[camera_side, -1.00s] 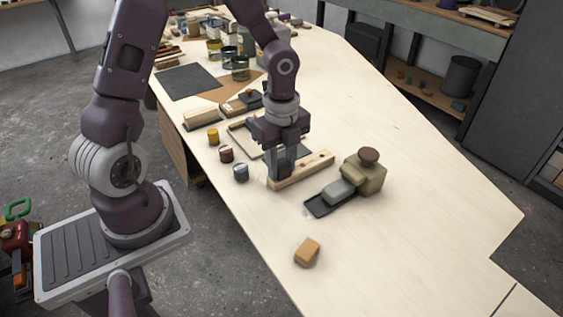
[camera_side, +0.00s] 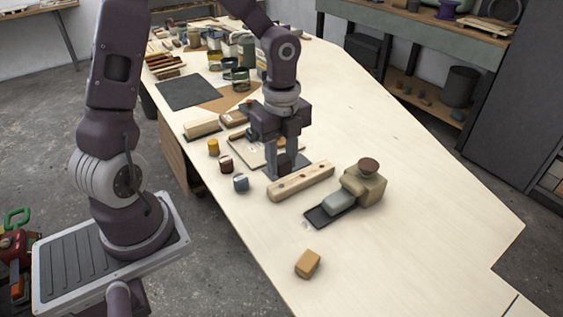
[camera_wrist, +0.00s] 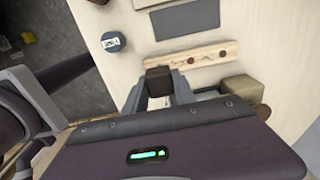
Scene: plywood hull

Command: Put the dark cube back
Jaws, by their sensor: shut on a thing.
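My gripper (camera_wrist: 158,92) is shut on a small dark brown cube (camera_wrist: 158,80), which shows between the two grey fingers in the wrist view. In the side view my gripper (camera_side: 283,167) points down behind the left half of a pale wooden rail (camera_side: 302,181); the cube cannot be made out there. The rail also shows in the wrist view (camera_wrist: 205,56), with several dark and reddish spots along its top. The held cube overlaps the rail's left end in that view. I cannot tell its exact height above the table.
A dark flat square (camera_wrist: 187,20) lies beyond the rail. A labelled jar (camera_wrist: 112,42) stands left of it; small yellow (camera_side: 213,146) and brown (camera_side: 226,163) jars stand nearby. The right table is clear.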

